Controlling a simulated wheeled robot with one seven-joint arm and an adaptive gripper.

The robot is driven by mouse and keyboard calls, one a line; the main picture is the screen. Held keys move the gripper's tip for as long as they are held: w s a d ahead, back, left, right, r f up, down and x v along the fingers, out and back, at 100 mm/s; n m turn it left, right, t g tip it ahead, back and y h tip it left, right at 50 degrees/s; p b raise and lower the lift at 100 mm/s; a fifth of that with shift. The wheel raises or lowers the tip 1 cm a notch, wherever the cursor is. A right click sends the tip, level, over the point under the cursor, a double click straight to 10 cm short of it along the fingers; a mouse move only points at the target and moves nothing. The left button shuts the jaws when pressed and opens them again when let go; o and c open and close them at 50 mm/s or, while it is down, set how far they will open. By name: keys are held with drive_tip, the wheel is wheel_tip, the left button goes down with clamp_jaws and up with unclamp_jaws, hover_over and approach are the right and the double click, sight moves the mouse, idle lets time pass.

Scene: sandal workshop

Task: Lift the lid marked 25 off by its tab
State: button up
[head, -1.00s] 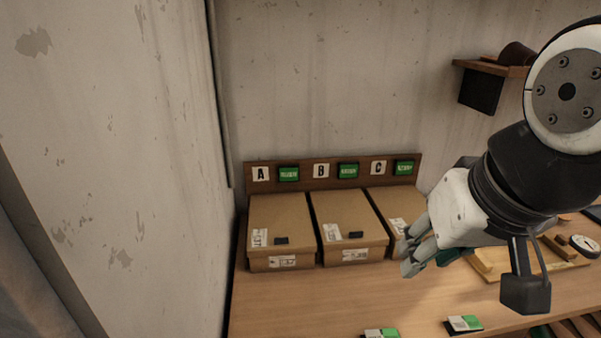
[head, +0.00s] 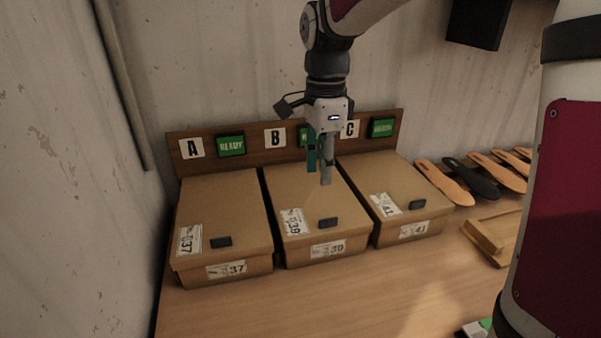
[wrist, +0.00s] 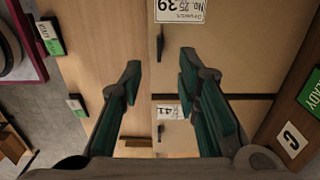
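The lid (head: 305,190) of the middle box, under sign B, has a label with a 39 in the head view. In the wrist view that label (wrist: 182,8) appears to read No. 25 and 39. Its small dark tab (head: 328,223) stands near the lid's front edge; the tab also shows in the wrist view (wrist: 160,42). The lid is on its box. My gripper (head: 320,175) points down above this lid, behind the tab as the head view shows it. Its fingers (wrist: 160,66) are spread apart with nothing between them.
A box marked 37 (head: 226,205) stands left and a box marked 41 (head: 390,180) stands right, both lidded with dark tabs. A sign board (head: 252,148) runs behind them. Several soles (head: 478,180) and a wooden tray (head: 490,238) lie right. The bench front (head: 300,305) is clear.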

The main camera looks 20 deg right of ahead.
sight(319, 218)
wheel_tip(319, 218, down, 13)
drive_tip(key=shift+s+f+p, duration=0.1)
drive_tip(key=shift+f+p, duration=0.1)
drive_tip(key=shift+p, duration=0.25)
clamp_jaws()
drive_tip(key=c, duration=0.6)
unclamp_jaws()
drive_tip(key=shift+r, duration=0.15)
clamp_jaws()
drive_tip(key=shift+r+p, duration=0.5)
drive_tip(key=shift+r, duration=0.5)
drive_tip(key=shift+r, duration=0.1)
